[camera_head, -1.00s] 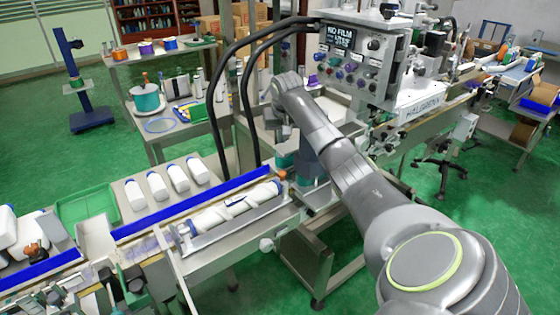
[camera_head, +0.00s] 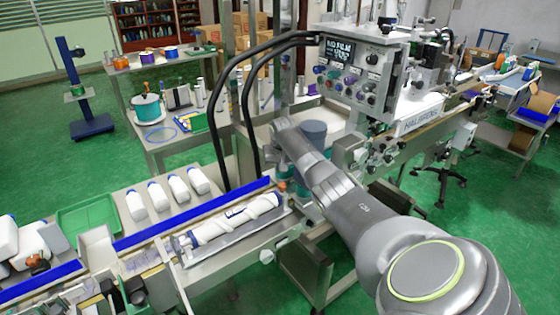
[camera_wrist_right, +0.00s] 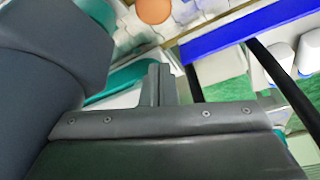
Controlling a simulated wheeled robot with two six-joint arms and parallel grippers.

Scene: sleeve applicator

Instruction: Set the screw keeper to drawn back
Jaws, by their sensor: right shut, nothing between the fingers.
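The white spiral feed screw (camera_head: 238,218) lies along the blue rail (camera_head: 195,214) in the head view. A small orange knob (camera_head: 282,186) shows at its right end. I cannot tell for sure whether this knob belongs to the screw keeper. A round orange thing (camera_wrist_right: 153,11) also shows at the top of the right wrist view. My left gripper is not visible.
A teal part (camera_wrist_right: 118,82) and a large dark grey rounded body are close left of my fingers in the wrist view. The control box (camera_head: 357,68) stands behind my arm.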

